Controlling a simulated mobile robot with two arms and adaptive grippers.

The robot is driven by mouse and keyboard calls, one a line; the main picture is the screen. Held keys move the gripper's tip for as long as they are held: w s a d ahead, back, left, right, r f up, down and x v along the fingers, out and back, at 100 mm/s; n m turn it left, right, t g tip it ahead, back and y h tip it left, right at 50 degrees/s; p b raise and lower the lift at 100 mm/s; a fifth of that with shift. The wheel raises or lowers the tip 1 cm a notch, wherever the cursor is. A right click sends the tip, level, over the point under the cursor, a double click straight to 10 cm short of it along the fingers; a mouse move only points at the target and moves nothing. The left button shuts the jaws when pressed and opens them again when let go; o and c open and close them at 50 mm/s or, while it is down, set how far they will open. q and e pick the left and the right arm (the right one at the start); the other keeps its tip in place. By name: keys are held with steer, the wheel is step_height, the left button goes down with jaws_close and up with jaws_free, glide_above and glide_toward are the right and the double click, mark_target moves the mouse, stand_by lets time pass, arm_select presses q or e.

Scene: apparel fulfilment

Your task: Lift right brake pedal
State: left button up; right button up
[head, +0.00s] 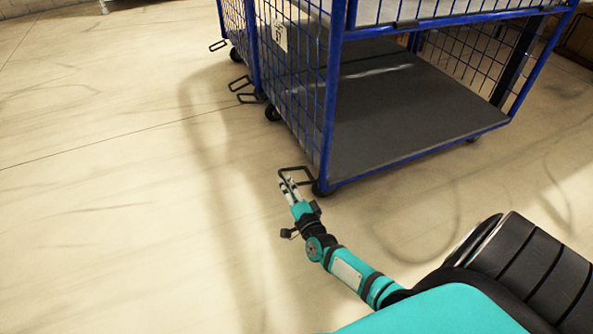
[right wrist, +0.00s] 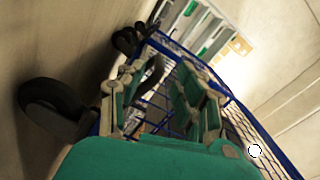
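The brake pedal (head: 295,168) is a black wire loop at the near lower corner of the blue cart, beside its caster. My right gripper (head: 289,186) is low over the floor at this loop, its fingertips overlapping the loop in the head view. In the right wrist view the two fingers of the right gripper (right wrist: 160,98) stand apart, and a dark curved bar (right wrist: 152,76), likely the pedal, shows between them. Whether the fingers touch it I cannot tell. My left gripper is not in view.
The blue wire-mesh cart (head: 328,125) has a grey lower deck (head: 400,115). A second blue cart (head: 237,28) stands behind it, with more black pedal loops (head: 240,83) along the floor. A black caster (right wrist: 52,105) is close to the gripper. The floor at left is clear.

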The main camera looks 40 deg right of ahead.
steer(key=v, duration=0.8)
steer(key=shift+r, duration=0.1)
